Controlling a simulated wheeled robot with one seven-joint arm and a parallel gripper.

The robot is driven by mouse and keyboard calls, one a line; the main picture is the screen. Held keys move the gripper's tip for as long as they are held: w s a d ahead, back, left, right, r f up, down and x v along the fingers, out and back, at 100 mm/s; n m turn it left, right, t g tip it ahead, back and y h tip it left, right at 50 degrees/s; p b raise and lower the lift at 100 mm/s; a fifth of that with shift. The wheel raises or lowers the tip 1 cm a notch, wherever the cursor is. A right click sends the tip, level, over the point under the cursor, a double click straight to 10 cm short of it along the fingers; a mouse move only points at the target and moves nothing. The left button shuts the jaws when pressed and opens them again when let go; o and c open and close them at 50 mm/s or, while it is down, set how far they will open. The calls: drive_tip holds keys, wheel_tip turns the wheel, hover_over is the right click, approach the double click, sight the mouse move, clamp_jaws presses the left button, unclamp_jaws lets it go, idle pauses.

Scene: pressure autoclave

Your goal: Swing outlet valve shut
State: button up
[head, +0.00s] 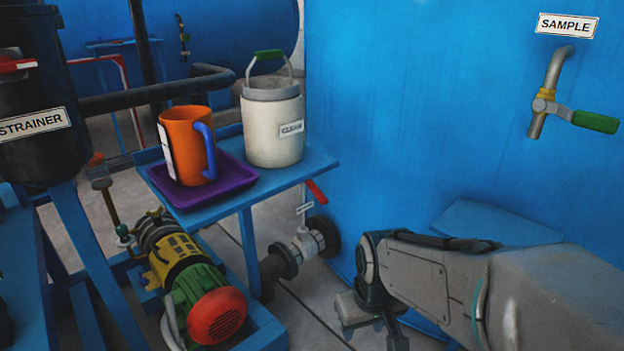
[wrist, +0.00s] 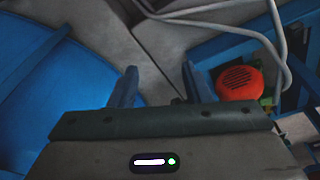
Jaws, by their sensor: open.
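A pipe valve (head: 307,243) sits low on the line leaving the blue tank, with a small tag too small to read. It appears to be the outlet valve. Its red lever handle (head: 316,191) sticks up and tilts, just right of the blue stand. My gripper (wrist: 158,88) is open and empty, its two blue-grey fingers apart over the floor in the wrist view. In the head view it hangs below my arm at the lower right, right of and nearer than the valve, apart from the handle. The valve cannot be made out in the wrist view.
A blue stand (head: 243,203) holds a purple tray (head: 228,187) with an orange mug (head: 186,140) and a white CLEAN pail (head: 273,128). A pump motor (head: 200,290) stands below it. The blue tank wall (head: 430,120) carries a green-handled SAMPLE valve (head: 594,122).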

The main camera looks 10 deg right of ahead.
drive_tip(key=w+d+f+n+t+h, duration=0.1)
drive_tip(key=w+d+f+n+t, duration=0.15)
drive_tip(key=w+n, duration=0.4)
drive_tip(key=w+d+f+n+t+h, duration=0.1)
drive_tip(key=w+d+f+n+t, duration=0.2)
drive_tip(key=w, duration=0.6)
drive_tip(key=w+d+f+n+t+h, duration=0.1)
drive_tip(key=w+d+n+t, duration=0.3)
drive_tip(key=w, duration=0.3)
drive_tip(key=n+t+y, duration=0.6)
drive_tip(key=n+y, duration=0.1)
drive_tip(key=n, duration=1.7)
approach(319, 193)
drive_tip(key=b+x, duration=0.1)
drive_tip(key=x, duration=0.2)
drive_tip(key=b+x, duration=0.2)
drive_tip(key=x, duration=0.1)
drive_tip(key=b+x, duration=0.1)
drive_tip(key=x, duration=0.3)
drive_tip(key=shift+f, duration=0.4)
clamp_jaws()
